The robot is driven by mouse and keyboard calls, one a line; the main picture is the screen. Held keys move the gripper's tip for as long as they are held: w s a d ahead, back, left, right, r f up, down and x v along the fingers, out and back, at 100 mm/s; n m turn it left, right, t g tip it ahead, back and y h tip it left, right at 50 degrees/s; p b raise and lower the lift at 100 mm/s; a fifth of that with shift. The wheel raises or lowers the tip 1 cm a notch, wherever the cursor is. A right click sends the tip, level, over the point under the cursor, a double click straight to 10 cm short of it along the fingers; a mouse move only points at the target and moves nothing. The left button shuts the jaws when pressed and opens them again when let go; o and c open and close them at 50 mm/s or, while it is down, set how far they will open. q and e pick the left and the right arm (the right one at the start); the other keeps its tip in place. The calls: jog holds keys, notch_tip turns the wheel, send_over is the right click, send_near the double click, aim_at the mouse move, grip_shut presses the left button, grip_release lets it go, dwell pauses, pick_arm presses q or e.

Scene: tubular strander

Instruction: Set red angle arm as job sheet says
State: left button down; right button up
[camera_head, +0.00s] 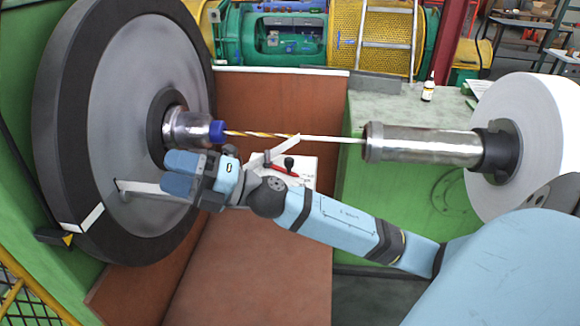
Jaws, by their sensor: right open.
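A small red arm (279,169) shows above my right forearm, against a white plate or sheet (306,168). A black knob (289,162) stands at the red arm. Marks on the white surface are too small to read, and my arm hides its lower part. No job sheet can be made out for certain. My right gripper (172,173) is open and points left, in front of the large grey disc, well to the left of the red arm. I see nothing between its fingers. My left gripper is out of view.
The large dark-rimmed disc (95,110) fills the left. A blue-collared spindle (217,132), a striped rod and a silver cylinder (415,144) run across above my arm. A white disc (535,120) stands right. A small bottle (428,91) stands on the green top.

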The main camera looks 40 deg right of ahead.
jog(key=a+n+g+y, duration=0.1)
jog(key=n+g+y, duration=0.1)
jog(key=n+g, duration=0.45)
jog(key=n+g+h, duration=0.8)
jog(key=n+h, duration=0.1)
jog(key=h, duration=1.1)
send_over(289, 159)
notch_tip(289, 159, down, 12)
jog(key=shift+f+p, duration=0.1)
jog(key=shift+p, duration=0.45)
jog(key=shift+f, duration=0.55)
